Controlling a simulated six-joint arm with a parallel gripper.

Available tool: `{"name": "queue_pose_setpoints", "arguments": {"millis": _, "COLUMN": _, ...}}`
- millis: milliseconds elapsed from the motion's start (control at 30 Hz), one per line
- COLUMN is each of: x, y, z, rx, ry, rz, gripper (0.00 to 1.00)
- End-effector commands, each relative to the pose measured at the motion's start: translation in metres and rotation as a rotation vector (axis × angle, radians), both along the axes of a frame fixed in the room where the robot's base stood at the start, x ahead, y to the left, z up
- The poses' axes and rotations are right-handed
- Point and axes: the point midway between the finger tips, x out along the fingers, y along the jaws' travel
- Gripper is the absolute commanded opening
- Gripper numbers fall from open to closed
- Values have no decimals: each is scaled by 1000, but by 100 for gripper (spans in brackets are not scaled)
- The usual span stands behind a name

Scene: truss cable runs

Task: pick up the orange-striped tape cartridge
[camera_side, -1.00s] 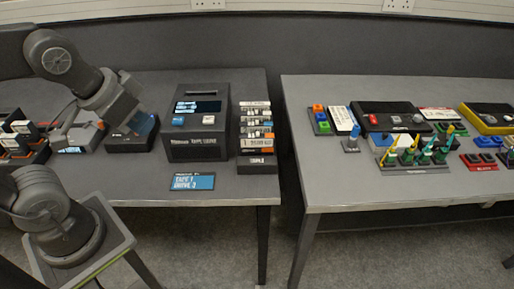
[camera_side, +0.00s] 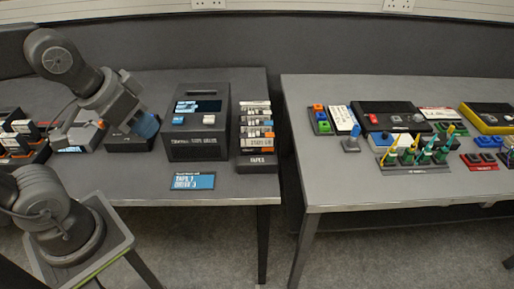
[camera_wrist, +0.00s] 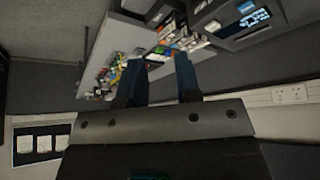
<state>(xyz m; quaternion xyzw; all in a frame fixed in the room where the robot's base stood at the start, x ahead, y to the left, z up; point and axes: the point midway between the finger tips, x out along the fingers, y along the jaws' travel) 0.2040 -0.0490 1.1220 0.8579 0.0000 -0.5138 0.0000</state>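Several tape cartridges are stacked in a dark rack labelled TAPES (camera_side: 257,160), right of the black tape drive. Orange shows on one cartridge in the rack (camera_side: 268,135); others there look white, grey and blue. Orange also shows on cartridges in the tray (camera_side: 22,130) at far left, so I cannot tell for sure which one is the orange-striped cartridge. My gripper (camera_side: 147,124) is over the left table, left of the drive and apart from the rack. In the wrist view my gripper (camera_wrist: 160,82) has its two dark blue fingers apart, with nothing between them.
The black tape drive (camera_side: 196,146) stands between my gripper and the rack; its lit display (camera_wrist: 249,20) also shows in the wrist view. A low dark box (camera_side: 130,142) lies below my gripper. A blue label card (camera_side: 192,181) lies in front. A gap separates the right table (camera_side: 350,190).

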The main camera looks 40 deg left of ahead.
Motion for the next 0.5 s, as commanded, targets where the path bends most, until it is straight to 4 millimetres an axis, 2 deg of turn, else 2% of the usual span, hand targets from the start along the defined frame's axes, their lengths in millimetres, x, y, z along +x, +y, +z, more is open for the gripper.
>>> {"name": "queue_pose_setpoints", "arguments": {"millis": 33, "x": 0, "y": 0, "z": 0, "rx": 0, "ry": 0, "rz": 0, "gripper": 35}}
{"name": "queue_pose_setpoints", "arguments": {"millis": 233, "x": 0, "y": 0, "z": 0, "rx": 0, "ry": 0, "rz": 0, "gripper": 53}}
{"name": "queue_pose_setpoints", "arguments": {"millis": 500, "x": 3, "y": 0, "z": 2, "rx": 4, "ry": 5, "rz": -7, "gripper": 53}}
